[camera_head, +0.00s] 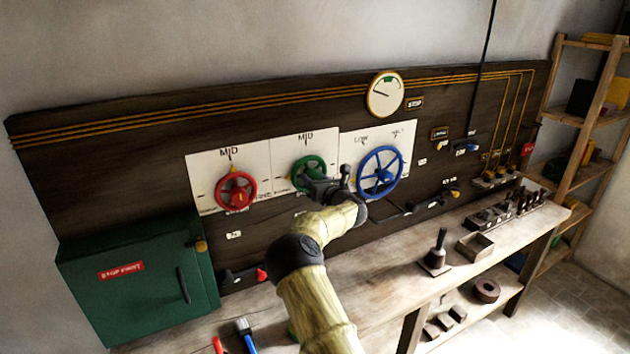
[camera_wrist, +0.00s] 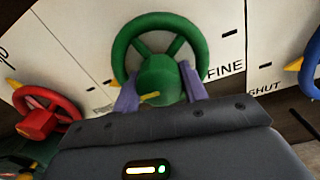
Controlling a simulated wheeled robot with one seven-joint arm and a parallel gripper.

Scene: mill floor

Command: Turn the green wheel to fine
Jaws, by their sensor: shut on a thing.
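The green wheel (camera_head: 300,163) is mounted on the middle white panel of the dark board, with the word MID above it. In the wrist view the green wheel (camera_wrist: 160,60) shows its rim, spokes and hub. My gripper (camera_wrist: 155,92) has its two purple fingers on either side of the hub and is shut on the wheel. In the head view my gripper (camera_head: 322,184) covers the wheel's lower right. The FINE label (camera_wrist: 226,71) is to the right of the wheel in the wrist view.
A red wheel (camera_head: 236,190) is close on the left and a larger blue wheel (camera_head: 380,174) close on the right. A round gauge (camera_head: 385,94) is above. A green cabinet (camera_head: 140,285) stands at left. The workbench (camera_head: 390,285) below holds tools and a small tray.

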